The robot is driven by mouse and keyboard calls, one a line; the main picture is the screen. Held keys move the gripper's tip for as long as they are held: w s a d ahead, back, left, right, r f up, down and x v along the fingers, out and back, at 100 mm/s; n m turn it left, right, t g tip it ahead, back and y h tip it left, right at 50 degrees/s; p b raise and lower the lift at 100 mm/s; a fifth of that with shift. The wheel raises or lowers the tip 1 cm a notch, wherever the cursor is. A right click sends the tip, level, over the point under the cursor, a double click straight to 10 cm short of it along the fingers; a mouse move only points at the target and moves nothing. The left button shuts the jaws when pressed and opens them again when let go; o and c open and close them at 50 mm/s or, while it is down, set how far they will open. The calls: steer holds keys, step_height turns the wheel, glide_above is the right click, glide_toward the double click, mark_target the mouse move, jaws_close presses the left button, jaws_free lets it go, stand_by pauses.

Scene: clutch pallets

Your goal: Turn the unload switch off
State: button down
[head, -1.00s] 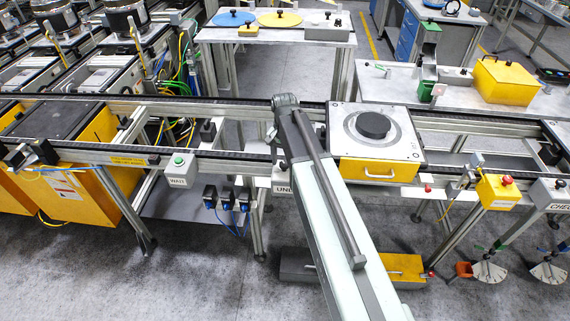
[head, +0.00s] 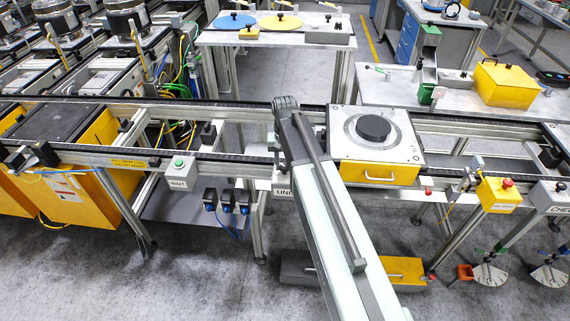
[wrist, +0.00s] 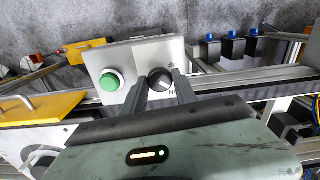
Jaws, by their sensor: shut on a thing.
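The unload switch is a round black knob (wrist: 160,81) with a pale pointer mark, on a light grey control box (wrist: 143,57). A green button (wrist: 110,81) sits to the knob's left in the wrist view. My gripper (wrist: 161,84) has its two grey fingers on either side of the knob and is shut on it. The fingers hide part of the knob's surroundings and most of the lettering. In the head view the box's label (head: 283,192) shows only its first letters, and my arm covers the knob and the fingers.
The box hangs on the near side of the conveyor rail (head: 235,158). A yellow-sided pallet with a black disc (head: 374,127) stands on the conveyor right of my arm. A WAIT box (head: 180,172) is to the left. Blue-topped parts (head: 227,201) sit below.

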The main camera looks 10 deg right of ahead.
mark_target(285, 166)
steer(key=n, duration=0.4)
steer(key=shift+n, duration=1.9)
steer(key=c, duration=1)
jaws_free()
steer(key=shift+o, duration=0.2)
step_height(285, 166, up, 8)
steer(key=p, duration=0.8)
